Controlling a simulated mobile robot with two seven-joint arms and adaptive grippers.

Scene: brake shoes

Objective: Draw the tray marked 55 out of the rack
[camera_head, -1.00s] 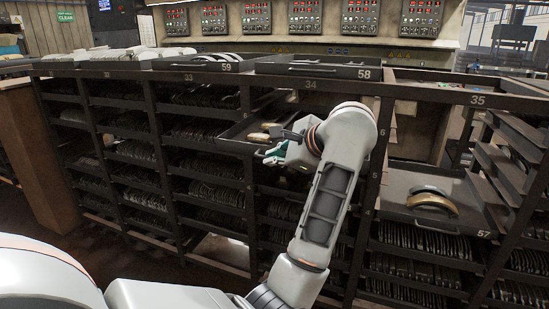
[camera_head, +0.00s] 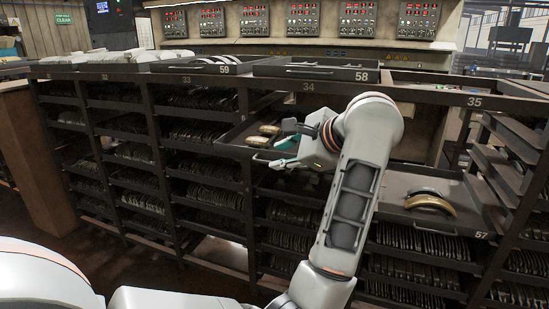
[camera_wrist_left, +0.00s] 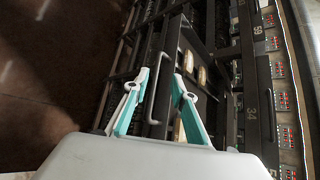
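A dark tray (camera_head: 236,141) with tan-edged brake shoes (camera_head: 258,141) juts from the rack below the 34 label. No 55 is readable on it. The left wrist view shows its bar handle (camera_wrist_left: 158,88) and the brake shoes (camera_wrist_left: 203,76) behind it. My left gripper (camera_head: 270,153) is at the front of this tray, and its wrist hides the tray's right part. In the wrist view its teal-lined fingers (camera_wrist_left: 161,75) are spread, with the handle appearing between them. I cannot tell whether they touch it. My right gripper is not in view.
Tray 57 (camera_head: 462,221), holding a large brake shoe (camera_head: 430,203), juts out at the right. Trays 58 (camera_head: 316,72) and 59 (camera_head: 190,68) lie on top of the rack (camera_head: 420,93). Lower shelves are packed with shoes. Brown floor lies in front.

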